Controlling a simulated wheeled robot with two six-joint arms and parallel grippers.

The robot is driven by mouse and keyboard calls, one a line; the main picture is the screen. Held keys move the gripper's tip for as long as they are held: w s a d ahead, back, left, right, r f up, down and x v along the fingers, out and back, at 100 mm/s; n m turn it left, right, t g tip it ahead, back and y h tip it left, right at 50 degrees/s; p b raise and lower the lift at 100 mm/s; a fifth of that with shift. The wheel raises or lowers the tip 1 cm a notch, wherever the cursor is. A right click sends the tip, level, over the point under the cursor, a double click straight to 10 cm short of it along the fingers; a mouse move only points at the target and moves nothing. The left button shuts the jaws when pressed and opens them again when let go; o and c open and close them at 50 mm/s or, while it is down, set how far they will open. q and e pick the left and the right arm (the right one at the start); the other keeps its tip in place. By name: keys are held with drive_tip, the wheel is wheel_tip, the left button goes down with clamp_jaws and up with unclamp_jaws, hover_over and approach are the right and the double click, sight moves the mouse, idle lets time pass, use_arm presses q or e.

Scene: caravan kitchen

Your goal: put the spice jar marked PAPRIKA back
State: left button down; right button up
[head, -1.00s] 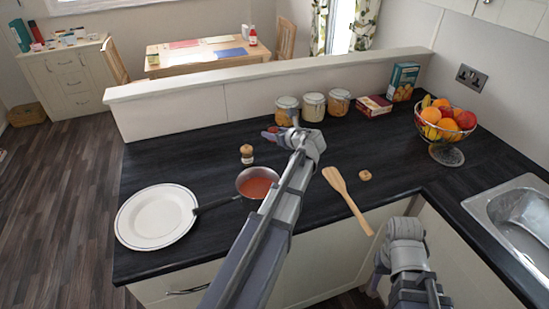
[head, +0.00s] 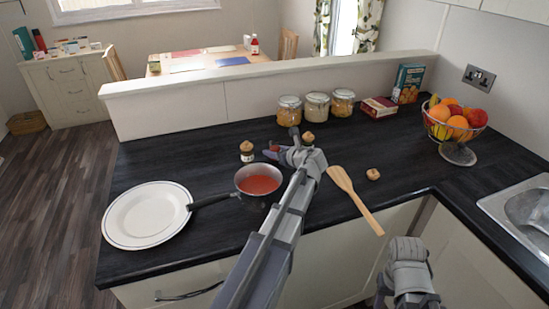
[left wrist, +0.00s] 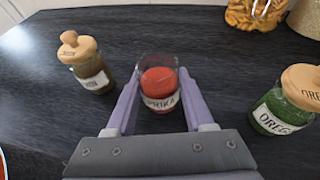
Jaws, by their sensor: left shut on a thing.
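My left gripper (left wrist: 159,84) is shut on the paprika jar (left wrist: 160,90), a lidless glass jar of red powder. Its label reads "...PRIKA", partly cut off. It is upright at the counter or close above it; I cannot tell if it touches. In the head view the gripper (head: 273,152) hides most of the jar. A lidded spice jar (left wrist: 85,63) stands to the left, its label hard to read; it also shows in the head view (head: 247,152). A lidded OREGANO jar (left wrist: 290,103) stands to the right. A round wooden lid-like piece (head: 373,174) lies on the counter.
A saucepan of red sauce (head: 258,186) stands close in front of the gripper, beside a white plate (head: 148,215). A wooden spatula (head: 353,196) lies to the right. Several storage jars (head: 316,106) line the back ledge. A fruit bowl (head: 455,122) is at right.

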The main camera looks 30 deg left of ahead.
use_arm(q)
drive_tip(key=shift+f, duration=0.2)
drive_tip(key=c, duration=0.7)
unclamp_jaws()
drive_tip(key=shift+f, duration=0.1)
drive_tip(key=shift+c, duration=0.2)
drive_tip(key=o, duration=0.5)
drive_tip(key=shift+c, duration=0.2)
drive_tip(key=shift+r, duration=0.35)
drive_tip(key=p+v, duration=0.4)
drive_tip(key=v, duration=0.6)
drive_tip(key=shift+s+d+r, duration=0.15)
drive_tip(key=shift+s+d, duration=0.05)
drive_tip(key=shift+s+d+r+p, duration=0.2)
drive_tip(key=shift+s+d+p, duration=0.15)
drive_tip(key=shift+d, duration=0.3)
drive_tip(key=shift+w, duration=0.1)
